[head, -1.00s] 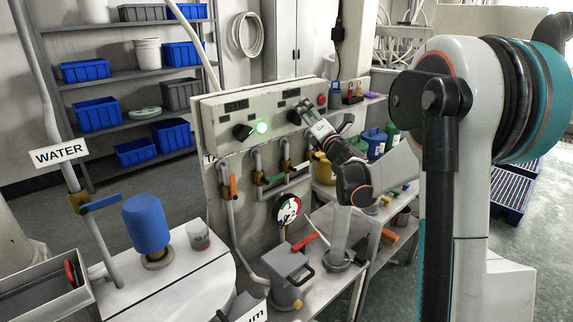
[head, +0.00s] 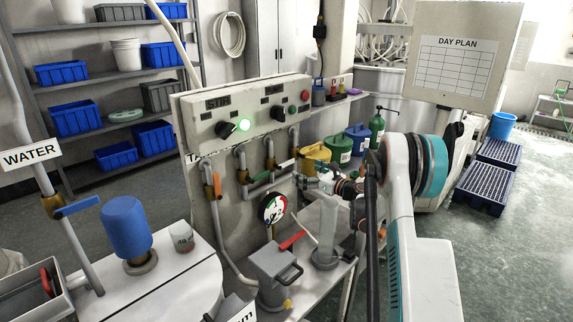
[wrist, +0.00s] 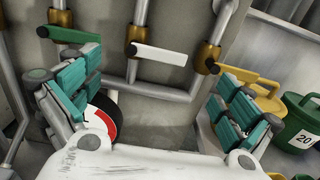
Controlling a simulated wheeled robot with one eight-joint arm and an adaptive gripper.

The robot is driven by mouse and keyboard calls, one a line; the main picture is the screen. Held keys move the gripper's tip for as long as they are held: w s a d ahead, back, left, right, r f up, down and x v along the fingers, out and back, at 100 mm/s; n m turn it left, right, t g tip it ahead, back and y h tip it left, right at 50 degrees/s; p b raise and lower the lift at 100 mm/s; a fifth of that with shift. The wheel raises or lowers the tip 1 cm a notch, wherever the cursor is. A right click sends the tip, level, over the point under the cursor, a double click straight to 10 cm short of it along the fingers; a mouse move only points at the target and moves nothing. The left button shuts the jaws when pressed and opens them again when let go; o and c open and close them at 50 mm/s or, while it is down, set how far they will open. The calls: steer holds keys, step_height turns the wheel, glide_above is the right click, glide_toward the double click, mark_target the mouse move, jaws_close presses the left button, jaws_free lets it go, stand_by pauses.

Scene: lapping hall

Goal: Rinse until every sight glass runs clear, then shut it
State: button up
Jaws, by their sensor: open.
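My gripper (head: 318,183) is open and empty in front of the pipe panel, near the lower right valves. In the wrist view its teal-padded fingers (wrist: 160,85) stand wide apart. A white valve handle (wrist: 160,53) lies beyond the gap, with a green handle (wrist: 75,34) to the left and a yellow handle (wrist: 228,67) to the right. All three lie about crosswise to their pipes. The head view shows an orange handle (head: 217,185) hanging down. A pale upright cylinder (head: 328,232) stands on the bench; I cannot tell if it is a sight glass.
A round gauge (head: 272,207) hangs below. A blue-handled water valve (head: 77,206) is at left. Yellow (head: 314,158) and green cans stand behind. Open floor lies right.

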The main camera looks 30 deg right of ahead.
mark_target(287, 162)
steer(key=b+x, duration=0.2)
steer(key=x, duration=0.8)
steer(key=shift+w+a, duration=0.1)
steer(key=shift+w, duration=0.25)
steer(key=shift+c, duration=0.3)
steer(key=c, duration=1.5)
